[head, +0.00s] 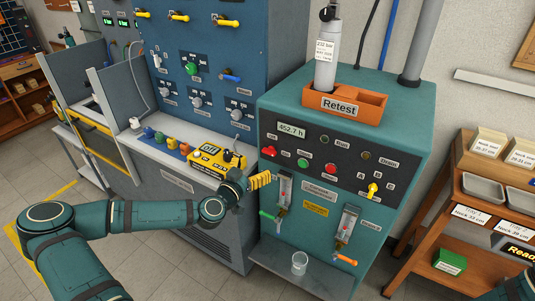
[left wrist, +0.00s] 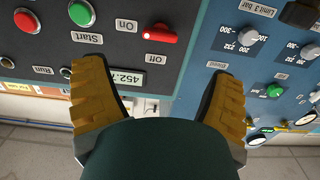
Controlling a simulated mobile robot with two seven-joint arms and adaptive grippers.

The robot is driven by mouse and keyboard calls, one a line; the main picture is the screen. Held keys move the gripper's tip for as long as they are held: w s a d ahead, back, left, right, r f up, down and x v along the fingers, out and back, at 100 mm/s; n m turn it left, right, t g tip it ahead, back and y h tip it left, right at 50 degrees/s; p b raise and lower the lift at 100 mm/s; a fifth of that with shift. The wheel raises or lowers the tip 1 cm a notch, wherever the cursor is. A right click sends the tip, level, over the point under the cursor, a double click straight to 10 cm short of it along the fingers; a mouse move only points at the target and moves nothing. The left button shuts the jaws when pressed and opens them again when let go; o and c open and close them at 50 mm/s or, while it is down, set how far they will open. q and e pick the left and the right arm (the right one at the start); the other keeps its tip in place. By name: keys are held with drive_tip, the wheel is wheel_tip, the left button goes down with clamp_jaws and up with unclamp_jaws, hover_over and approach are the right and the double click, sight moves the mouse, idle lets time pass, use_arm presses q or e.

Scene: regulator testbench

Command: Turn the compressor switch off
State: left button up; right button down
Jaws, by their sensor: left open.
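The compressor is the teal cabinet (head: 415,160) with a dark control panel. Its red switch (head: 268,151) is at the panel's left end and also shows in the left wrist view (left wrist: 155,37), between On and Off labels. I cannot tell surely which label it points to. My left gripper (head: 268,179) has yellow fingers and is in front of the panel, just below the switch in the head view. In the left wrist view the gripper (left wrist: 160,68) is open and empty, its fingers spread either side, with the switch beyond the gap. It appears apart from the switch.
A green button (head: 303,163), a red button (head: 330,169) and a yellow selector (head: 373,190) share the panel. Two gauge tubes (head: 283,190) (head: 346,224) hang below. An orange Retest holder (head: 366,107) bears a cylinder on top. A blue test bench (head: 250,60) stands left.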

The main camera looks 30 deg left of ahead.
sight(268, 152)
use_arm(q)
drive_tip(key=w, duration=0.8)
drive_tip(key=shift+w+d+b, duration=0.15)
drive_tip(key=shift+w+b, duration=0.2)
drive_tip(key=shift+w, duration=0.05)
drive_tip(key=c, duration=1.2)
